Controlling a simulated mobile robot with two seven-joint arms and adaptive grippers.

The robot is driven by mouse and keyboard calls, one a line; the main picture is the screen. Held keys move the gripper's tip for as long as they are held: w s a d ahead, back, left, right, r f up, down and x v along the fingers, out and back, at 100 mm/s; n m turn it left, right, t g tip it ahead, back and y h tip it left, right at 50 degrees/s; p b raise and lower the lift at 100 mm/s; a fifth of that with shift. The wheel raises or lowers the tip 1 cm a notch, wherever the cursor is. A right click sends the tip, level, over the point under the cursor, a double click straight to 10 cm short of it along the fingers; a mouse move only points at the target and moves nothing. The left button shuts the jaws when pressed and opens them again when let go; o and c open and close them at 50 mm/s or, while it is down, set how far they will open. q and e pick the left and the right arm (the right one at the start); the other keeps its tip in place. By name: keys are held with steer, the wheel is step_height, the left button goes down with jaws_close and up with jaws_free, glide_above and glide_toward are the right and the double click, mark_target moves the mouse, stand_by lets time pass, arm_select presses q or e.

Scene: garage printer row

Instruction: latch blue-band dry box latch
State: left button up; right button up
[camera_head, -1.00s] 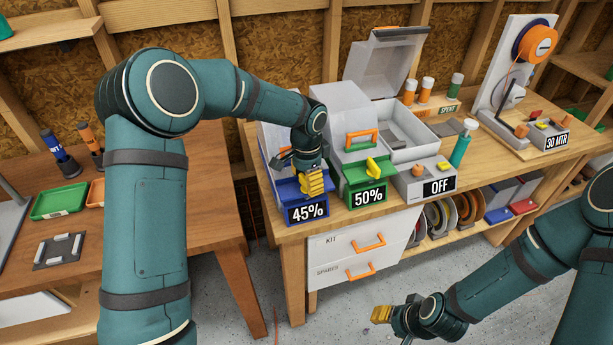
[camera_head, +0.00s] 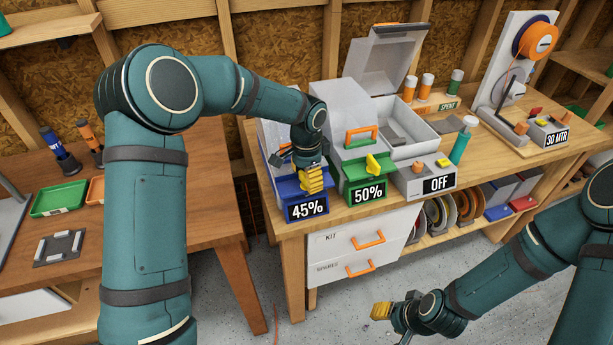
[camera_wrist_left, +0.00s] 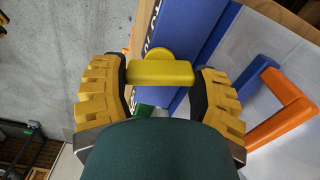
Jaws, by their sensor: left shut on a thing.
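The blue-band dry box (camera_head: 275,140) stands at the left end of the workbench, with a blue front band and a label reading 45% (camera_head: 307,210). Its yellow latch (camera_wrist_left: 160,73) shows in the left wrist view against the blue band (camera_wrist_left: 197,35). My left gripper (camera_head: 313,180) is at the front of this box, shut on the latch, with one finger at each end of the yellow bar. In the head view the gripper hides the latch. My right gripper (camera_head: 381,311) is low in front of the bench, away from the boxes; its finger gap is unclear.
The green-band box (camera_head: 341,120), labelled 50%, stands close on the right, its yellow latch (camera_head: 377,164) near my left gripper. Drawers (camera_head: 352,246) with orange handles lie below.

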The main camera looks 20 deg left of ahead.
arm_select(q)
steer(key=shift+s+f, duration=0.25)
steer(key=shift+f, duration=0.15)
steer(key=o, duration=1.2)
steer(key=shift+c, duration=0.2)
steer(key=shift+o, duration=0.4)
steer(key=shift+w, duration=0.2)
steer(key=shift+r, duration=3.8)
